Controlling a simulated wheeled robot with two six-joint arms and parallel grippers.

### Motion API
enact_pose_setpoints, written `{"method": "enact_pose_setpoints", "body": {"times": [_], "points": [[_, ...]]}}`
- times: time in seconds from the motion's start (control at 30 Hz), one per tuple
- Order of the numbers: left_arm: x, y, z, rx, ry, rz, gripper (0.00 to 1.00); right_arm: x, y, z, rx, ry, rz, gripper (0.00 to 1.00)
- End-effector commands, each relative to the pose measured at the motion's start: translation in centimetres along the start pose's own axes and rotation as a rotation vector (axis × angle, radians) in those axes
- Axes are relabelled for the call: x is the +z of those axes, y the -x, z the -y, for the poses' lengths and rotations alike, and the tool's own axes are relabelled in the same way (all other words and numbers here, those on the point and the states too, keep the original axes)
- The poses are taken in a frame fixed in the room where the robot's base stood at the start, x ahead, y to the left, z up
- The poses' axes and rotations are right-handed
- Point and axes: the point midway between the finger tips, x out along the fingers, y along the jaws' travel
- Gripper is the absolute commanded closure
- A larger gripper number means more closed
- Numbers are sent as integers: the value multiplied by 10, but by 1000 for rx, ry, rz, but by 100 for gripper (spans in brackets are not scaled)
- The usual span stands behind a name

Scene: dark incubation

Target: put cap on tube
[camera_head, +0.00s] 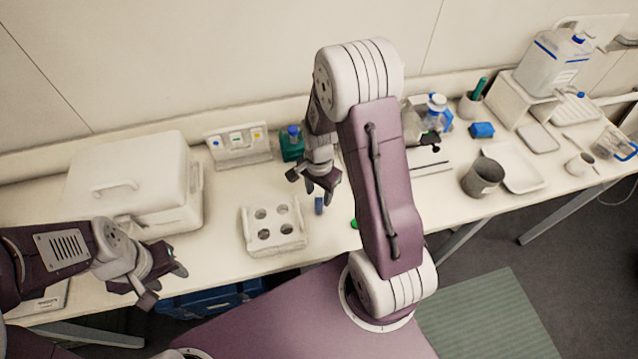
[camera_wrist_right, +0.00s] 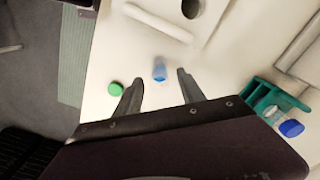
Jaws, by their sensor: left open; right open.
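A small blue tube (camera_head: 319,205) stands on the white bench, right of the white rack. It also shows in the right wrist view (camera_wrist_right: 159,70), between and just beyond my fingertips. A green cap (camera_wrist_right: 115,89) lies on the bench left of the tube in that view; in the head view it (camera_head: 354,223) is partly hidden by my right arm. My right gripper (camera_head: 322,188) is open and empty, pointing down above the tube; its fingers (camera_wrist_right: 160,80) sit either side of it. My left gripper (camera_head: 167,287) is open and empty at the bench's front left edge.
The white four-hole rack (camera_head: 253,243) stands left of the tube. A green holder (camera_head: 292,152) with a blue-capped bottle stands behind. A large white lidded box (camera_head: 125,185) fills the left. A grey cup (camera_head: 483,177) and tray (camera_head: 520,172) stand right.

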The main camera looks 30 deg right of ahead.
Motion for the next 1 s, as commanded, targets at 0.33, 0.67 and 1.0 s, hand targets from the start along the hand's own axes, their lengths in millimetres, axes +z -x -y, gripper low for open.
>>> {"method": "enact_pose_setpoints", "body": {"times": [0.33, 0.67, 1.0], "points": [[1, -7, 0, 0, 0, 0, 55, -1, 79, 2, -7, 0, -4, 53], [1, -8, 0, 0, 0, 0, 55, 0, 112, 0, -1, 0, 0, 53], [1, -8, 0, 0, 0, 0, 55, 64, 87, -42, -63, 845, -51, 53]]}}
